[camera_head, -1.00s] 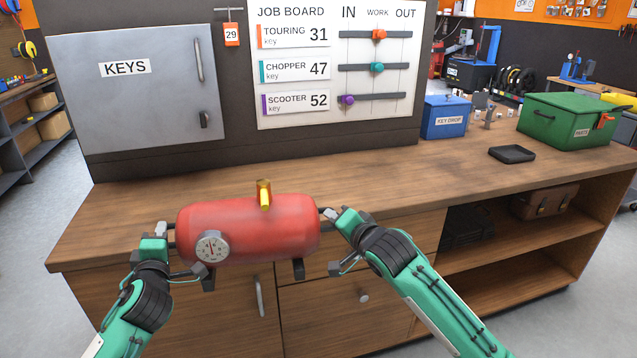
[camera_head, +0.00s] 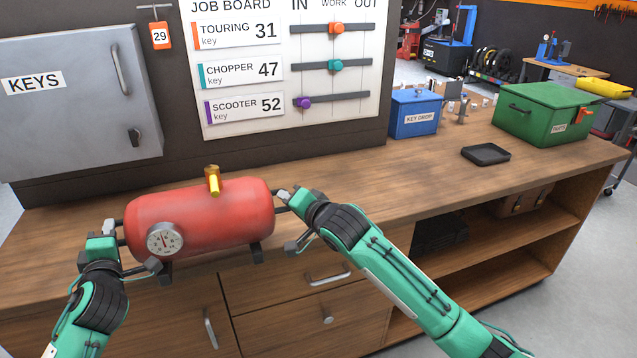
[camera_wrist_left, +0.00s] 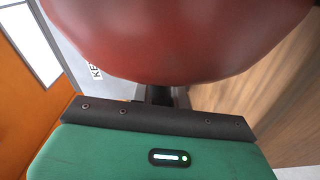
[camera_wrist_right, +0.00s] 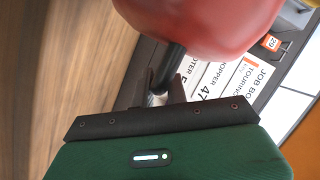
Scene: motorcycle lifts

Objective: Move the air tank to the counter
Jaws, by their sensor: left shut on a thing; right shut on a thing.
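The red air tank (camera_head: 205,215) lies sideways between my two grippers in the head view, with a brass valve on top, a round gauge at its left front and dark feet below. It hangs at the front edge of the wooden counter (camera_head: 370,180); I cannot tell whether its feet touch anything. My left gripper (camera_head: 117,232) is shut on the tank's left end handle. My right gripper (camera_head: 284,200) is shut on its right end handle. The tank also fills the top of the left wrist view (camera_wrist_left: 180,40) and shows in the right wrist view (camera_wrist_right: 195,25).
A grey key cabinet (camera_head: 80,100) and the job board (camera_head: 290,110) stand at the back. A blue key drop box (camera_head: 415,112), a black tray (camera_head: 486,154) and a green parts box (camera_head: 548,115) stand on the right. The counter's middle is clear.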

